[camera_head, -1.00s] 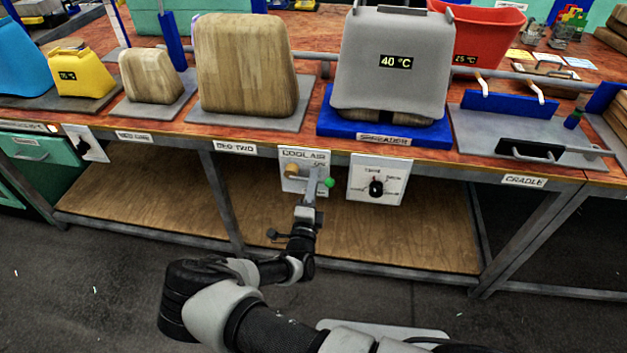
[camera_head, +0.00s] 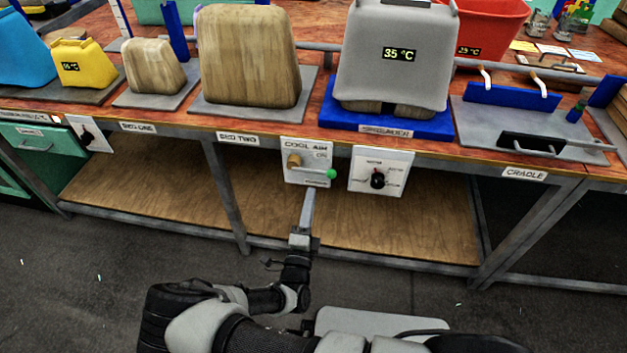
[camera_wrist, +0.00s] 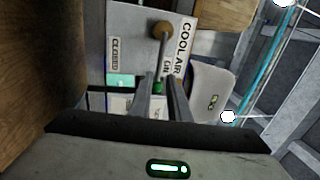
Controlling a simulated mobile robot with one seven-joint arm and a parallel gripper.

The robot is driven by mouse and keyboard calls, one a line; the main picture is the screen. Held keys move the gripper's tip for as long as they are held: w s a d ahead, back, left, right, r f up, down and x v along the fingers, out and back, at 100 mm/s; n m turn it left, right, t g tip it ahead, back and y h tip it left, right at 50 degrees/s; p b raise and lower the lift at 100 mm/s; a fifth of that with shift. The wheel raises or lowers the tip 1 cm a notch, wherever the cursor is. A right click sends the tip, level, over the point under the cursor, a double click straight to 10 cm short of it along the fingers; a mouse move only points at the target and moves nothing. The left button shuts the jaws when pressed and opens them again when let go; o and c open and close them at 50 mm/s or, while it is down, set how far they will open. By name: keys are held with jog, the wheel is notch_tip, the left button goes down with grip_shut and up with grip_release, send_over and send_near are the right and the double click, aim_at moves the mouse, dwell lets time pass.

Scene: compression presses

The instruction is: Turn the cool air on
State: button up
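The cool air panel (camera_head: 297,147) is a white plate on the bench front, with a brass pivot (camera_head: 293,161) and a lever ending in a green knob (camera_head: 331,174). The lever points right and slightly down, toward the side marked ON. In the wrist view the panel (camera_wrist: 125,30) appears turned, with CLOSED at left and ON near the lever's knob end. The green knob (camera_wrist: 158,88) shows between my finger lines.
A selector dial panel (camera_head: 380,172) is just right of the cool air panel. Above stands a grey cover (camera_head: 392,75) on a blue base, its display reading 35 °C. A wooden lower shelf (camera_head: 400,225) lies under the bench. The floor in front is open.

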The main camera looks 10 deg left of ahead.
jog(key=s+f, duration=0.1)
jog(key=s, duration=0.6)
jog(key=shift+s+f, duration=0.25)
jog(key=shift+r, duration=0.1)
